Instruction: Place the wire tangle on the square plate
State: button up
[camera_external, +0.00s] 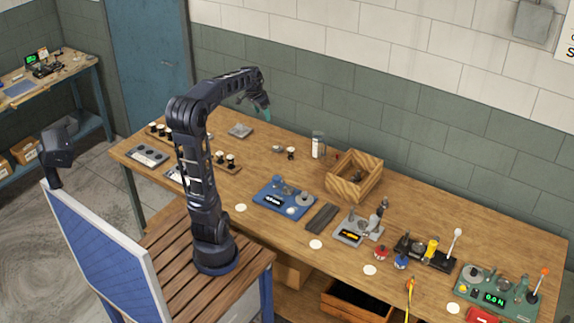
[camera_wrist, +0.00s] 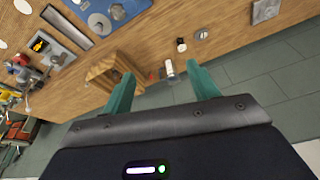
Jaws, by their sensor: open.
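A small grey square plate (camera_external: 240,131) lies flat at the back left of the bench, with nothing seen on it. It also shows at the top right of the wrist view (camera_wrist: 265,11). A small dark item (camera_external: 357,175) lies inside the open wooden box; it may be the wire tangle, but it is too small to be sure. My gripper (camera_external: 264,112) is open and empty, raised above the back of the bench, between the square plate and the box in the picture. Its green fingers stand wide apart in the wrist view (camera_wrist: 163,88).
The wooden box (camera_external: 343,187) has raised walls. A clear white-filled container (camera_external: 318,146) and small dark-topped pieces (camera_external: 291,153) stand left of it. A blue device (camera_external: 283,198) and several other devices line the front and right. The tiled wall runs close behind the bench.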

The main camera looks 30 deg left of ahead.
jog(key=s+d+f+n, duration=0.1)
jog(key=s+d+f, duration=0.2)
jog(key=s, duration=0.9)
jog(key=s+d+f+n+t, duration=0.1)
jog(key=s+d, duration=0.5)
jog(key=s, duration=0.7)
notch_tip(320, 180, down, 3)
jog(key=shift+d+r+n+y, duration=0.15)
jog(key=shift+d+n+y, duration=0.15)
jog(key=shift+n, duration=0.3)
